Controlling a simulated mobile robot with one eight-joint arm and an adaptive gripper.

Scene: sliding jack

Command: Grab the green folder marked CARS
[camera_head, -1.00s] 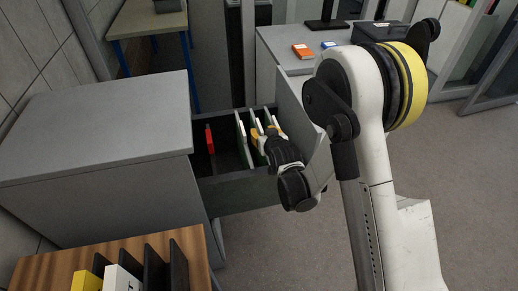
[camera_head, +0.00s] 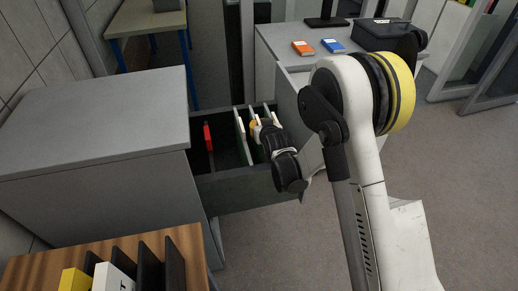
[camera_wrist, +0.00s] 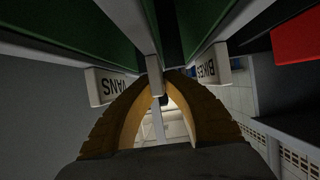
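The open drawer (camera_head: 245,187) holds several hanging folders with white tabs. In the wrist view, a green folder marked VANS (camera_wrist: 113,88) is on the left and one marked BIKES (camera_wrist: 212,66) on the right. A middle folder tab (camera_wrist: 154,78) stands between them, edge-on, so its marking cannot be read. My gripper (camera_wrist: 168,76) reaches in between the VANS and BIKES folders. Its yellow fingers converge at the middle tab. Whether they grip it cannot be told. In the head view my gripper (camera_head: 256,128) is at the tabs, largely hidden by the wrist.
A red folder (camera_head: 208,138) stands apart at the left of the drawer. The grey cabinet top (camera_head: 95,115) is bare. A wooden surface with binders (camera_head: 112,278) is in front.

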